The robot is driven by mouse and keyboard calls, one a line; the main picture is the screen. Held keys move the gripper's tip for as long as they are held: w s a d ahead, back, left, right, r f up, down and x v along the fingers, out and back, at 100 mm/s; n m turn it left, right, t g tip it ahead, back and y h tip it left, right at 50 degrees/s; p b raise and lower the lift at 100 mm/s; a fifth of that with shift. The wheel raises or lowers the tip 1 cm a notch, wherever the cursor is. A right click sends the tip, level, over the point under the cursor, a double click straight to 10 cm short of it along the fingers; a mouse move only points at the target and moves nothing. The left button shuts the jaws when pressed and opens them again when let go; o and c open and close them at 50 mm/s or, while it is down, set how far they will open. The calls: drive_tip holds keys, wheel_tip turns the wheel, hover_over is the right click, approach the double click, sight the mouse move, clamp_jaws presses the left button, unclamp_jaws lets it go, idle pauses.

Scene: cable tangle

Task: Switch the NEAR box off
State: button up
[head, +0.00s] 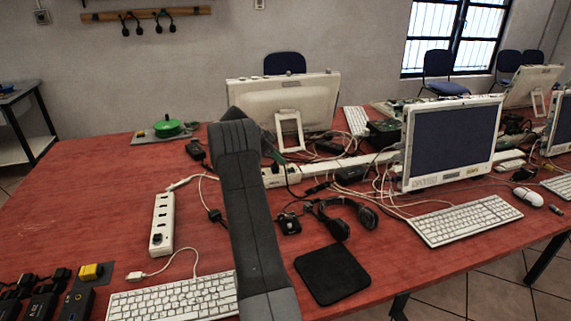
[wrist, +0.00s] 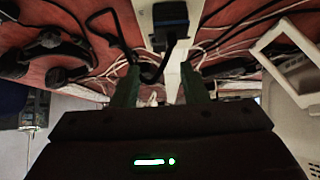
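A white socket box (head: 162,218) with a dark piece at its lower end lies on the red table, left of my arm. A second white socket box (head: 284,178) lies farther back, partly hidden by my arm. No label marks either as NEAR, and I cannot make out a switch state. My gripper (wrist: 160,90) has green fingers spread apart over a white strip-like box (wrist: 187,75) with a dark plug (wrist: 171,17) in it. A black cable shows between the fingers, with no visible grip on it. In the head view my arm hides most of the gripper.
White and black cables tangle around the back box. A monitor (head: 453,142), headphones (head: 345,214), a black pad (head: 331,273) and keyboards (head: 466,219) crowd the right and front. A yellow block (head: 90,271) sits front left. The table's left part is mostly clear.

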sight(291, 168)
drive_tip(key=v, duration=0.7)
drive_tip(key=shift+a+r, duration=0.25)
drive_tip(key=shift+r, duration=0.05)
drive_tip(key=x, duration=1.3)
drive_tip(key=shift+d+f, duration=0.15)
drive_tip(key=shift+d, duration=0.05)
drive_tip(key=shift+d+p, duration=0.15)
drive_tip(key=shift+p, duration=0.55)
drive_tip(key=shift+f, duration=0.15)
drive_tip(key=shift+f+b, duration=0.15)
drive_tip(key=shift+b, duration=0.55)
